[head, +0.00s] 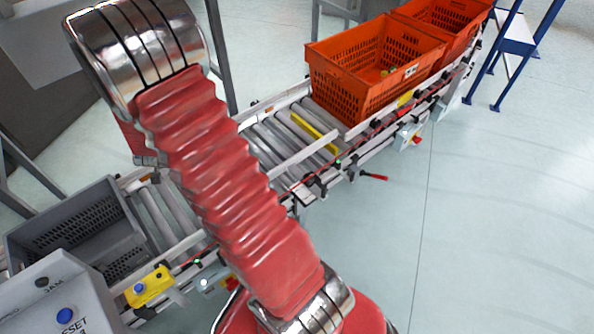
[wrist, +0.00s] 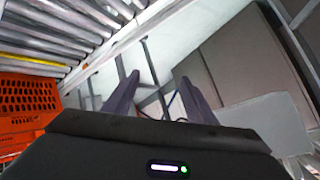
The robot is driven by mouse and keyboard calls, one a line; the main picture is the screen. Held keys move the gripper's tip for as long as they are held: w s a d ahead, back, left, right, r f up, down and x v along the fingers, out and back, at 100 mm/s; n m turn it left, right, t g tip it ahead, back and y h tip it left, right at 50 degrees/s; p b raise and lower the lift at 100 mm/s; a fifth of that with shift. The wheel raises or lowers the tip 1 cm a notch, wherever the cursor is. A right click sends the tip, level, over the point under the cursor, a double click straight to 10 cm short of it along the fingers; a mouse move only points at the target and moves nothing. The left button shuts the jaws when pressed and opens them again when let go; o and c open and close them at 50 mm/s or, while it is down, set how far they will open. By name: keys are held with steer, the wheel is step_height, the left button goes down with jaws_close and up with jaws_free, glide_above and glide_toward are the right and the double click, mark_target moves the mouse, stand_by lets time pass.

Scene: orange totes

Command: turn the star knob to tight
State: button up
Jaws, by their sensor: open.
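My gripper (wrist: 158,76) is open in the wrist view, with its two dark fingers apart and nothing between them. Beyond the fingers are pale floor, grey panels and frame legs. I cannot make out a star knob for certain in either view. In the head view, small dark and red fittings line the conveyor's near side, including a red handle (head: 374,177) that sticks out to the right. They are too small to tell whether one is the star knob. My gripper is outside the head view; my red-sleeved arm crosses its middle and hides part of the conveyor.
The roller conveyor (head: 264,147) runs diagonally and carries an orange tote (head: 340,90), with another orange tote (head: 465,18) behind. A grey tote (head: 75,215) is at the lower left, near a yellow box with a blue button (head: 150,287) and a grey control panel (head: 40,305). Floor at right is clear.

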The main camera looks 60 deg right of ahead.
steer(key=s+d+f+m+g+h, duration=0.3)
steer(key=s+d+f+h, duration=0.15)
steer(key=d+f, duration=0.6)
steer(key=m+g+h, duration=0.4)
steer(key=g+h, duration=0.3)
steer(key=g, duration=0.2)
glide_toward(315, 175)
steer(key=a+r, duration=0.2)
steer(key=a, duration=0.2)
steer(key=shift+w+d+r, duration=0.2)
steer(key=shift+w+r, duration=0.05)
steer(key=shift+w, duration=0.2)
steer(key=x, duration=1.3)
steer(key=shift+s+d, duration=0.1)
steer(key=shift+d, duration=0.3)
steer(key=shift+c, duration=0.4)
